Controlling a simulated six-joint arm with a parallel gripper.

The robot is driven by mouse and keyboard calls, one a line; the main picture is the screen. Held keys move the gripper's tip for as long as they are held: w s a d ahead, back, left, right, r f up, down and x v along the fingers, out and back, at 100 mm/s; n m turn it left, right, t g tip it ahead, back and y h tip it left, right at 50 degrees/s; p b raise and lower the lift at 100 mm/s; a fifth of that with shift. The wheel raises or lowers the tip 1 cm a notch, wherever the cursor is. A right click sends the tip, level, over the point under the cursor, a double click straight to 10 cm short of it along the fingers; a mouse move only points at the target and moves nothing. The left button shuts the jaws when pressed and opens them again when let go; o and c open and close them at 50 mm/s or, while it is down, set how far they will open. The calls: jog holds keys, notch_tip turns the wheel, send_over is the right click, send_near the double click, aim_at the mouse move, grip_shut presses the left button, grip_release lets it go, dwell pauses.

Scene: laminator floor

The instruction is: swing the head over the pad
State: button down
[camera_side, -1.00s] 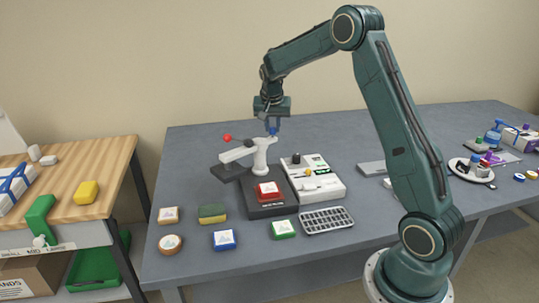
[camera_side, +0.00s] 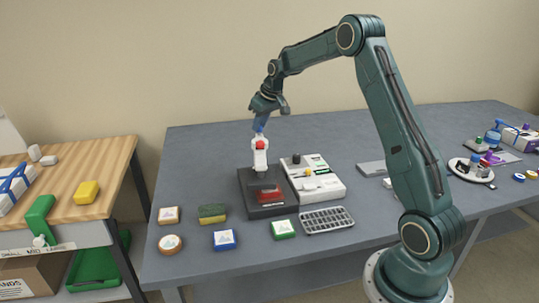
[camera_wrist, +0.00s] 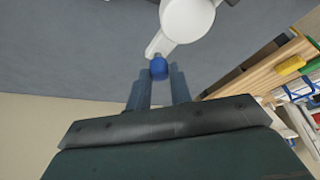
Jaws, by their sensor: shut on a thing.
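The white swing head (camera_side: 260,158) with a red ball on its end points toward the side camera, above the red pad (camera_side: 270,194) on the black base (camera_side: 268,211). The head shades the pad and hides part of its back. My gripper (camera_side: 260,126) is behind the head, tilted, and shut on the blue knob (camera_wrist: 159,69) at the head's rear. In the wrist view the knob sits between the fingertips (camera_wrist: 158,82), on a white arm leading to the round white pivot (camera_wrist: 187,18).
A white device (camera_side: 316,180) stands close to the base's right. The table behind and left of the base is clear.

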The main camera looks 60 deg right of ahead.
jog(key=shift+w+a+r+n+y, duration=0.15)
jog(key=shift+w+n+y, duration=0.1)
jog(key=shift+n, duration=0.25)
jog(key=shift+w+a+f+n+y, duration=0.1)
jog(key=shift+w+n+y, duration=0.1)
jog(key=shift+n, duration=0.3)
jog(key=c, duration=1.3)
grip_release()
jog(key=shift+o, duration=0.2)
jog(key=v, duration=1.4)
jog(key=shift+w+a, duration=0.1)
